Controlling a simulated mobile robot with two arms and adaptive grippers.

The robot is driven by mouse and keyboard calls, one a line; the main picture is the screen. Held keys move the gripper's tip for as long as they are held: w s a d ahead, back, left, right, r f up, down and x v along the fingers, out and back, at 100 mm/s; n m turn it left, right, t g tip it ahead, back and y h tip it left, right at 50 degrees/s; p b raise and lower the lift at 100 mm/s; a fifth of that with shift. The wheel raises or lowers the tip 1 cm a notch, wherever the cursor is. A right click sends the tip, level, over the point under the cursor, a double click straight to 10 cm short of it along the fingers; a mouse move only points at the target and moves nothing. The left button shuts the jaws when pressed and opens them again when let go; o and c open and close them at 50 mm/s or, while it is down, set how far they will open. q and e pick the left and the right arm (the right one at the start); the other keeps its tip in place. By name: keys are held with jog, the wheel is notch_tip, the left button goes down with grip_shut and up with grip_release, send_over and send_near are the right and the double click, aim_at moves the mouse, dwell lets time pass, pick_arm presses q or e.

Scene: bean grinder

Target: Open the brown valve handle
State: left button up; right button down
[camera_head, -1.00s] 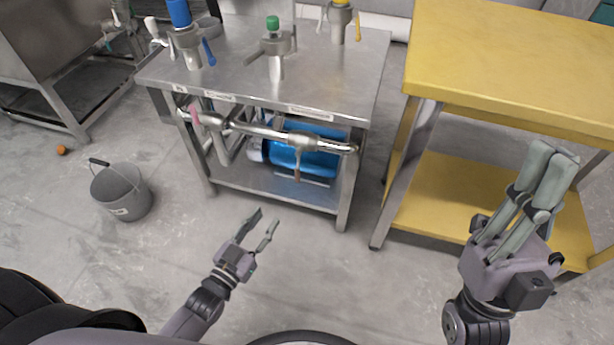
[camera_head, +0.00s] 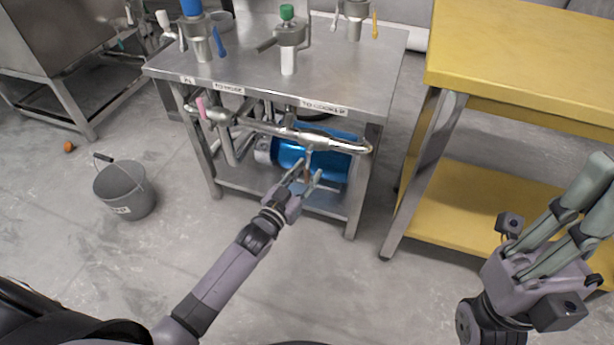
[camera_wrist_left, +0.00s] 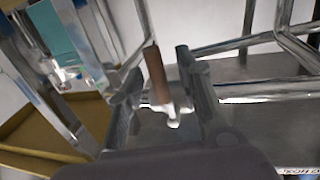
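The brown valve handle (camera_wrist_left: 157,75) stands between the two fingers of my left gripper (camera_wrist_left: 160,88) in the left wrist view. Gaps show on both sides of it, so the gripper looks open around it and not clamped on it. In the head view the handle (camera_head: 307,171) hangs down below a metal valve on the steel pipe (camera_head: 270,128), partly hidden by the fingers. My left gripper (camera_head: 306,177) reaches up to it from below.
A blue cylinder (camera_head: 330,158) lies behind the pipe. A pink handle (camera_head: 202,108) is at the pipe's left end. A grey bucket (camera_head: 127,192) stands at left. The yellow table (camera_head: 520,55) is at right. Floor in front is clear.

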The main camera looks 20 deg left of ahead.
pick_arm(q)
jog(key=shift+w, duration=0.15)
grip_shut()
dwell(0.4)
dwell(0.5)
